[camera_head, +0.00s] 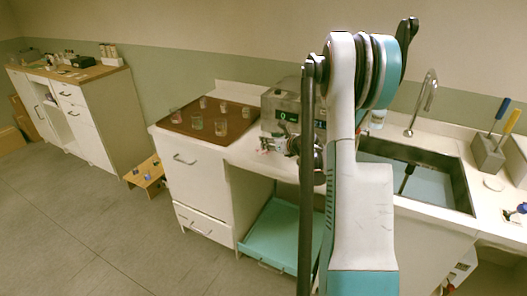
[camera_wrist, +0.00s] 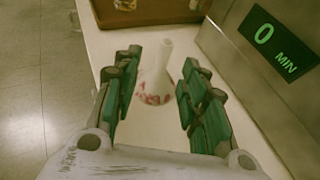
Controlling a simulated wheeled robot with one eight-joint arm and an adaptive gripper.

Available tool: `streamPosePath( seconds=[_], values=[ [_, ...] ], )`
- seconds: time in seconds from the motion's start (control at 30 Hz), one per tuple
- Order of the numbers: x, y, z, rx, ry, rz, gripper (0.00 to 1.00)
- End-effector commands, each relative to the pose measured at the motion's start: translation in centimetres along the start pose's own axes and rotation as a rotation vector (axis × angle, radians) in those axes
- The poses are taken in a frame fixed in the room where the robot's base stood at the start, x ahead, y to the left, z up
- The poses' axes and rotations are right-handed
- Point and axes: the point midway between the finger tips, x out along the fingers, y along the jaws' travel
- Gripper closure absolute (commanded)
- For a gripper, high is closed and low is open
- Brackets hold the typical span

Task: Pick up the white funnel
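The white funnel (camera_wrist: 155,80) stands on the white counter in the wrist view, narrow stem up, with red marks around its wide lower part. My gripper (camera_wrist: 162,62) is open, with one green-padded finger on each side of the funnel in the picture. I see clear gaps between the funnel and both fingers. The fingers look empty. In the head view my arm hides most of the gripper, and I cannot make out the funnel clearly there.
A steel machine (camera_head: 290,112) with a green "0 MIN" display (camera_wrist: 276,48) stands close on the right. A brown tray (camera_head: 212,130) with several glasses lies behind the funnel. The counter's left edge is near. A sink (camera_head: 462,180) is farther right.

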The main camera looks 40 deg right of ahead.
Motion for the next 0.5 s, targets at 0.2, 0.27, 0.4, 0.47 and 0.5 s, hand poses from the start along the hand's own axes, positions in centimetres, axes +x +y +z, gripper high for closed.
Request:
streamPosePath(
  seconds=[0.2, 0.27, 0.4, 0.47, 0.5],
  values=[
    [1.1, 0.0, 0.0, -0.001, 0.000, 0.000, 0.61],
    [1.6, -0.1, 0.1, -0.002, 0.000, 0.000, 0.61],
    [3.5, -0.2, 0.2, -0.003, 0.000, 0.000, 0.61],
    [4.5, -0.2, 0.3, -0.002, 0.001, 0.001, 0.61],
    [5.0, -0.2, 0.3, -0.002, 0.000, 0.001, 0.61]
  ],
)
